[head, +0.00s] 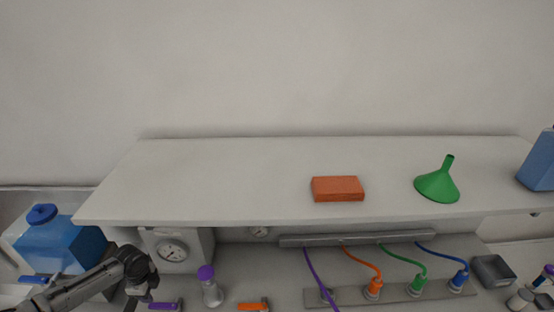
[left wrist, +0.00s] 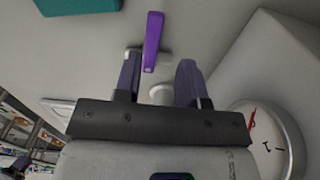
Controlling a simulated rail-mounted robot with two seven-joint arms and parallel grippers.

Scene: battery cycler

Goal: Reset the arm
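My left arm comes in at the lower left of the head view and bends down beside the dial gauge (head: 172,251). Its gripper is low at the frame's bottom edge there, with the fingers hard to make out. In the left wrist view the left gripper (left wrist: 158,62) has its two fingers apart with nothing held between them. A purple-handled piece (left wrist: 152,40) lies on the surface beyond the fingertips; a purple piece (head: 164,306) also shows beside the arm in the head view. The gauge's dial (left wrist: 267,142) is close on the right in the wrist view. My right gripper is out of view.
A wide white shelf (head: 240,180) overhangs the bench, holding an orange block (head: 337,188) and a green funnel (head: 438,183). A blue jug (head: 58,243) stands at left, a purple-capped bottle (head: 209,287) right of the arm. Coloured cables run to a connector strip (head: 396,296).

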